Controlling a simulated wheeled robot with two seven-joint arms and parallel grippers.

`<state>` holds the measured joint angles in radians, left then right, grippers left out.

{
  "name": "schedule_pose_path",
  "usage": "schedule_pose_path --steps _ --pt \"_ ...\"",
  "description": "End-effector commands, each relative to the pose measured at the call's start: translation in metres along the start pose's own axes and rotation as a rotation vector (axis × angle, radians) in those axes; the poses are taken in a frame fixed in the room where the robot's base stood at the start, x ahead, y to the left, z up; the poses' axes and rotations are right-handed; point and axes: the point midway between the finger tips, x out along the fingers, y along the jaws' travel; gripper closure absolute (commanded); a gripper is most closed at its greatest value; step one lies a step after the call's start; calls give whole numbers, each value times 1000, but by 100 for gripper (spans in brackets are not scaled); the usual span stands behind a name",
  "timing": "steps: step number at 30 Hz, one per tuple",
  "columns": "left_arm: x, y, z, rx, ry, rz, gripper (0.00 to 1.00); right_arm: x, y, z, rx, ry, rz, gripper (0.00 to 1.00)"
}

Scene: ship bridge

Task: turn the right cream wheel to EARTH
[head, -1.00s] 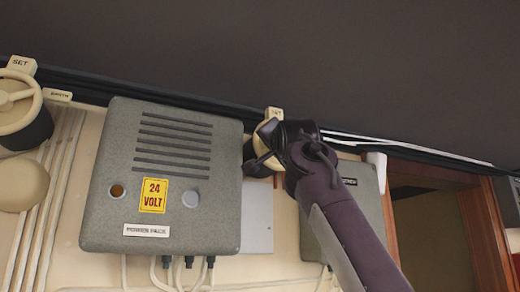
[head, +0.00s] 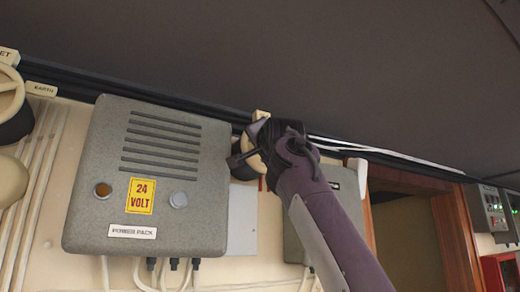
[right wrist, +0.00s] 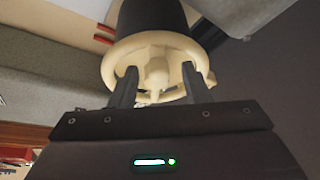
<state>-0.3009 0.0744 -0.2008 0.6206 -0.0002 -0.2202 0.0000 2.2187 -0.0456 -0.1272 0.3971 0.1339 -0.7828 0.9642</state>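The right cream wheel (head: 258,163) is mostly hidden behind my right gripper (head: 246,148) in the head view. A cream tag (head: 261,115) sits just above it, its lettering unreadable here. In the right wrist view the wheel (right wrist: 150,45) faces the camera, with a cream hub and bar inside its ring and a black drum behind. My right gripper (right wrist: 158,88) has its two dark fingers apart, reaching in at the ring on either side of the hub. A gap shows between each finger and the hub. My left gripper is out of view.
A grey power pack box (head: 150,180) with a 24 VOLT label stands left of the wheel. Another cream wheel (head: 10,95) with an EARTH tag (head: 42,89) is at the far left. A grey box (head: 300,235) lies behind my right arm, beside a wooden door frame (head: 455,235).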

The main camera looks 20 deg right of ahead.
Motion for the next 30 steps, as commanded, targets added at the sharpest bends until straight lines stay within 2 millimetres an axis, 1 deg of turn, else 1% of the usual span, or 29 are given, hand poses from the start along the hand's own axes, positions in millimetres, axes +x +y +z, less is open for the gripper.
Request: schedule_pose_path --steps 6,10,14,18,21,25,30 --pt "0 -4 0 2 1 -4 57 0 1 0 0 1 1 57" --pt "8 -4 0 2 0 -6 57 -6 3 1 1 1 0 57" --pt "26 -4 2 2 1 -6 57 -24 4 3 1 2 -2 57" --pt "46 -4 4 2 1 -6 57 -46 5 4 1 2 -2 57" --pt "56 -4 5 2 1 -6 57 -60 4 3 0 2 -2 57" --pt "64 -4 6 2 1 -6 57 -73 2 2 0 1 -2 57" --pt "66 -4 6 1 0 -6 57 -78 1 1 1 0 1 57"
